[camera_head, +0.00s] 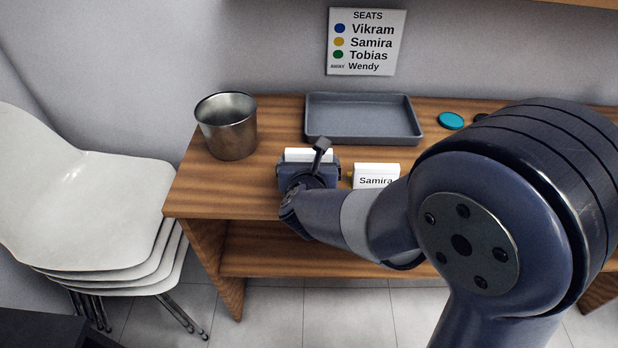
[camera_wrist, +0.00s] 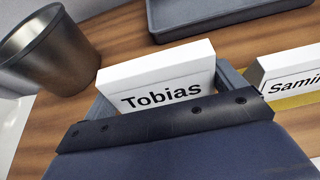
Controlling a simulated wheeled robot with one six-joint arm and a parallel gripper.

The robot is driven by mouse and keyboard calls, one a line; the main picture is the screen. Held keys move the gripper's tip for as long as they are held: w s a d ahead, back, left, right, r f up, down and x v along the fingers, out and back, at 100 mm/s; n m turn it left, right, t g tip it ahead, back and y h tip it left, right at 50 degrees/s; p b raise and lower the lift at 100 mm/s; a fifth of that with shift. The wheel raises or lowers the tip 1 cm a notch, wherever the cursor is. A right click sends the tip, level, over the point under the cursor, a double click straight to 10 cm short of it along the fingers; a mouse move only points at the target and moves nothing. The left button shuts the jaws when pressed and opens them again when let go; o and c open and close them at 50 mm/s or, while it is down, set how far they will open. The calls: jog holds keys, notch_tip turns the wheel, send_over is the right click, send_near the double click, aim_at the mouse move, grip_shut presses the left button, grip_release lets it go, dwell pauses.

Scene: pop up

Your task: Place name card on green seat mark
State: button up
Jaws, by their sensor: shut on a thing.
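A white name card reading "Tobias" (camera_wrist: 158,78) is between the fingers of my gripper (camera_wrist: 166,95) in the wrist view. In the head view the top of this card (camera_head: 308,155) shows just behind my gripper (camera_head: 308,170), over the front left part of the table. The gripper is shut on the card. Whether the card touches the tabletop cannot be told. No green seat mark shows; my gripper and arm hide part of the table. The sign (camera_head: 366,42) lists a green dot beside Tobias.
A card reading "Samira" (camera_head: 376,177) stands close to the right on a yellow mark (camera_wrist: 300,98). A metal cup (camera_head: 228,130) is at left, a grey tray (camera_head: 362,120) behind. A teal disc (camera_head: 451,120) lies right of the tray. White chairs (camera_head: 90,210) stand left of the table.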

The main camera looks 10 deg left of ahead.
jog(key=shift+f+b, duration=0.35)
jog(key=shift+f, duration=1.5)
jog(key=shift+f, duration=0.15)
jog(key=o, duration=0.7)
jog(key=shift+s+r, duration=0.2)
jog(key=shift+r, duration=0.05)
jog(key=v, duration=1.1)
jog(key=shift+s+d+p, duration=0.2)
jog(key=shift+s+p, duration=0.1)
